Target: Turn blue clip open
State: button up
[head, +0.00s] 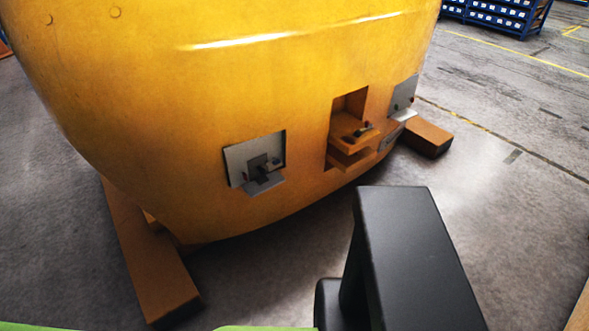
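I cannot make out a blue clip on the large yellow casting (270,80). A grey square plate (240,158) on its lower face carries a dark clip-like fitting (262,172), whose colour looks black or dark grey. A rectangular recess (350,104) to the right holds small dark parts (358,132) with a reddish tip, too small to tell apart. Another grey plate (404,94) with small dark knobs sits further right. My gripper is not in view; only a black part of my arm shows at the lower middle.
The casting rests on brown wooden beams, one at the left (145,260) and one at the right (428,138). Grey concrete floor (515,230) is open to the right, with a yellow line across it. A blue rack with bins (500,14) stands far back right.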

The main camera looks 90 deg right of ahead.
aim_at(275, 161)
jog(key=u, duration=0.65)
jog(key=k, duration=0.25)
jog(key=z, duration=2.3)
jog(key=i, duration=0.5)
jog(key=u, duration=0.05)
